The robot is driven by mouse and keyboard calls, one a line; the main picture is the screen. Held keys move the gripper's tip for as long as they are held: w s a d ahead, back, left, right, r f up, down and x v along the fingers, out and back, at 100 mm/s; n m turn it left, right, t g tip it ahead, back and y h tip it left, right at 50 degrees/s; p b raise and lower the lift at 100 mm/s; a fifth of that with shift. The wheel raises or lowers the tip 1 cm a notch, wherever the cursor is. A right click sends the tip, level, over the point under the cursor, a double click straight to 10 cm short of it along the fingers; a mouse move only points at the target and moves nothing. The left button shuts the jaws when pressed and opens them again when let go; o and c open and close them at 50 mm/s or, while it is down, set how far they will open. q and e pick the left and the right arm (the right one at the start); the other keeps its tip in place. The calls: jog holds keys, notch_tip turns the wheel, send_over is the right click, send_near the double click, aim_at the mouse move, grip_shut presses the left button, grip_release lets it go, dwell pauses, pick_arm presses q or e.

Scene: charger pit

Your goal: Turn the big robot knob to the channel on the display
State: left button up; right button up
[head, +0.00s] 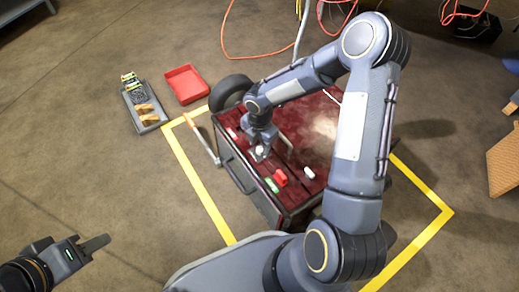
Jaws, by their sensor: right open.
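The big robot (307,118), a dark red box-shaped machine with black wheels, stands inside the yellow floor markings. My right gripper (261,155) is open, pointing down close over the left part of its top. A small pale piece shows at the fingers; I cannot tell whether it is the knob or whether they touch it. A red part (281,178), a green part (271,185) and a white part (308,172) sit near the front edge. No readable display shows. My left gripper (98,244) is far off at lower left, over bare floor; its jaw opening is unclear.
A red tray (186,84) and a grey tray (153,118) with small items lie at the upper left. Yellow tape (203,190) surrounds the big robot. Orange cables (262,55) lie behind it. The left floor is clear.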

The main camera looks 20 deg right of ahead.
notch_tip(320, 180, down, 2)
jog(key=shift+f+b, duration=0.1)
jog(key=shift+b, duration=0.2)
grip_shut()
jog(key=shift+m, duration=0.3)
jog(key=shift+m+p, duration=0.35)
jog(key=shift+m, duration=2.25)
